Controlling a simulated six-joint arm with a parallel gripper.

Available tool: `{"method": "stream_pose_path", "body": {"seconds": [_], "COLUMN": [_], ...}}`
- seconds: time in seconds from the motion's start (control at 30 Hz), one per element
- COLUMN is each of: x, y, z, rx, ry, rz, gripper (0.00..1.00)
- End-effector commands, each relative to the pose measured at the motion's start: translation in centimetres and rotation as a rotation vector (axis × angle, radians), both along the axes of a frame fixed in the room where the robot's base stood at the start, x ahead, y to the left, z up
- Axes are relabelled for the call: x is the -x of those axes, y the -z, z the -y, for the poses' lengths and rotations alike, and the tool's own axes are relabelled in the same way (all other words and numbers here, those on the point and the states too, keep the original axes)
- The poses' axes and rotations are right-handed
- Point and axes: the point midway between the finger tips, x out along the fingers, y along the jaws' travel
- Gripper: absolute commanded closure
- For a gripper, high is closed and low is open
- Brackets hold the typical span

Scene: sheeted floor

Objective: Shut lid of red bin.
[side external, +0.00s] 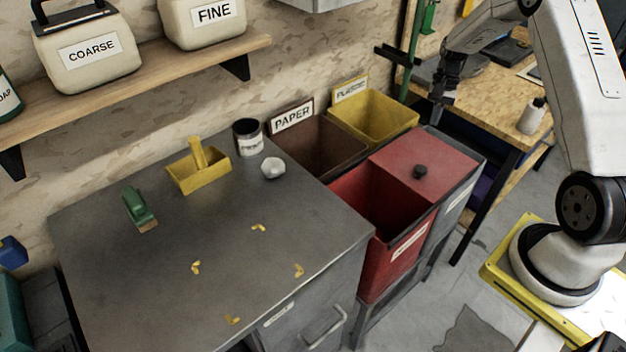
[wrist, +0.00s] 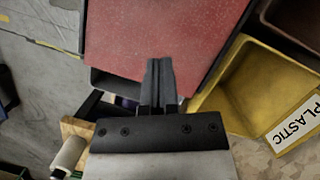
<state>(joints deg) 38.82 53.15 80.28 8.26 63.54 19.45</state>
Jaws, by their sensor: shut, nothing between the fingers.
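The red bin (side external: 385,265) stands to the right of the grey cabinet, its left part open and its inside showing. Its flat red lid (side external: 400,152) with a black knob (side external: 420,172) lies to the right of the opening, level. My gripper (side external: 438,112) is above the far edge of the lid, pointing down, its fingers shut and empty. In the wrist view my gripper's fingertips (wrist: 158,64) overlap the near edge of the red lid (wrist: 150,30). I cannot tell whether they touch it. The knob is outside the wrist view.
A yellow plastic bin (side external: 385,118) and a brown paper bin (side external: 325,150) stand behind the red bin. The yellow bin also shows in the wrist view (wrist: 225,90). A wooden workbench (side external: 490,100) with a white bottle (side external: 532,117) is close to my gripper. The grey cabinet top (side external: 230,240) holds small items.

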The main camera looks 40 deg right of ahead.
Motion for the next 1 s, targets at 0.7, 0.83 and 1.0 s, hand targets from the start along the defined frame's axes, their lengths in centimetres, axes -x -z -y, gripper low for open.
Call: {"method": "stream_pose_path", "body": {"seconds": [0.7,0.83,1.0], "x": [1.9,2.4,2.8], "y": [8.1,8.2,8.4], "z": [-3.7,-4.7,-5.6], "rx": [-0.001,0.0,0.0], "ry": [-0.001,-0.001,-0.001], "rz": [-0.001,-0.001,-0.001], "gripper": [1.0,1.0,1.0]}}
